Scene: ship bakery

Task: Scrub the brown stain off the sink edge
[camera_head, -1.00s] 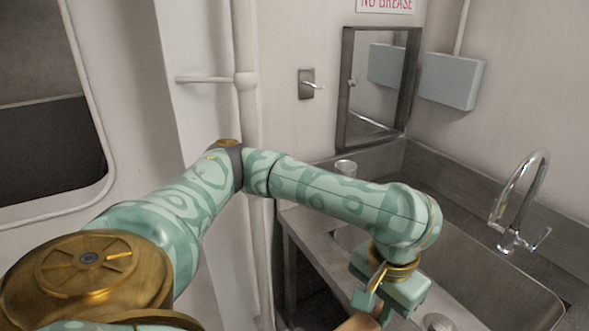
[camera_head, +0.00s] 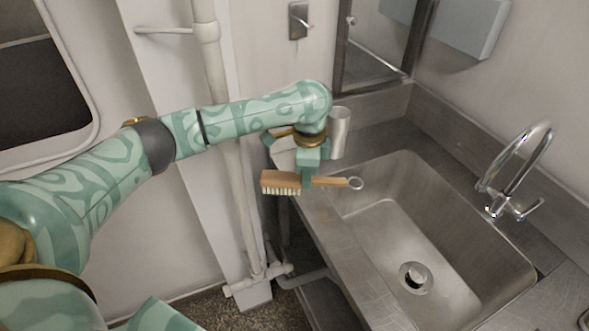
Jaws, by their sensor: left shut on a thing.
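My left gripper (camera_head: 308,178) is shut on a wooden scrubbing brush (camera_head: 281,180). The brush is held level, its pale bristles pointing down and its head to the left. Its handle ends in a metal ring to the right of the gripper. The brush shows in front of the left edge of the steel sink (camera_head: 385,250); whether it touches the edge I cannot tell. My right gripper is not in view.
A metal cup (camera_head: 339,132) stands on the counter behind the gripper. A chrome faucet (camera_head: 517,170) rises at the sink's right side. A white pipe (camera_head: 235,170) runs down the wall left of the counter. The basin is empty, with a drain (camera_head: 415,277).

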